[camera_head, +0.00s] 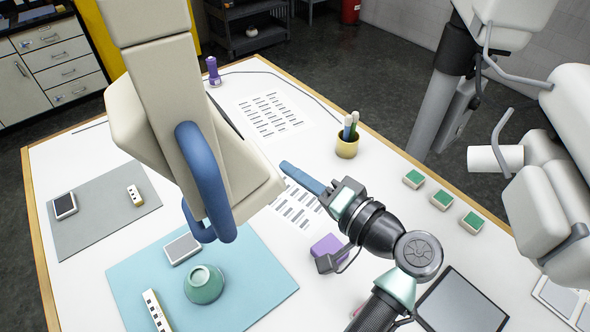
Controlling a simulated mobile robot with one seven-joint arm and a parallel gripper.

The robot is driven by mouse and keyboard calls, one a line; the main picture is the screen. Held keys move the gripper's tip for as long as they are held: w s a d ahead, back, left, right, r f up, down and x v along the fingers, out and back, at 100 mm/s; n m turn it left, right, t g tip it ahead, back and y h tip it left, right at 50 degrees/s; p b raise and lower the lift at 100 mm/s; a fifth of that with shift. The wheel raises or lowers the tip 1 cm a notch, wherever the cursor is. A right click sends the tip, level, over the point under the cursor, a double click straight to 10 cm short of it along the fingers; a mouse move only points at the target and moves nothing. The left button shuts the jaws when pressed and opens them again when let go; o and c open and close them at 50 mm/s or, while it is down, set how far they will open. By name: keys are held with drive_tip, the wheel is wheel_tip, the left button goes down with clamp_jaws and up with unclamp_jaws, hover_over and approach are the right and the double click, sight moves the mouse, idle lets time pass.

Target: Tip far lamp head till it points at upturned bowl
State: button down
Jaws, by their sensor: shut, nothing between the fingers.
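A green bowl (203,285) rests upturned on the light blue mat (262,290), its foot ring on top. A large beige body (190,120) with blue loop handles (205,175) hangs over the table and looks like a lamp head. Its lower end is above and near the bowl; its lit face is not visible. I cannot tell whether it is the far lamp. My gripper (288,168) is shut and empty, its blue fingers pointing left towards the beige body. In the picture they end just right of it; I cannot tell whether they touch.
White jointed parts with grey handles (545,190) crowd the right side. A yellow pen cup (347,145), several green-topped blocks (441,199), a purple block (327,247) and a dark tablet (462,303) stand on the table. A grey mat (100,230) lies left.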

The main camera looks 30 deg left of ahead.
sight(242, 220)
drive_tip(key=shift+s+a+f+m+b, duration=0.35)
drive_tip(key=shift+s+f+m, duration=0.35)
drive_tip(key=shift+s+f, duration=0.25)
drive_tip(key=shift+s+a+f+m+y, duration=0.3)
drive_tip(key=shift+s+a+f+m, duration=0.45)
drive_tip(key=shift+s, duration=0.5)
drive_tip(key=shift+s+a+f+m+y, duration=0.3)
drive_tip(key=shift+s+a+f+m, duration=0.25)
drive_tip(key=shift+s+m, duration=0.5)
drive_tip(key=shift+s+a+f+m+y, duration=0.3)
drive_tip(key=shift+s+a+f+m, duration=0.35)
drive_tip(key=shift+s, duration=0.75)
drive_tip(key=shift+r, duration=0.1)
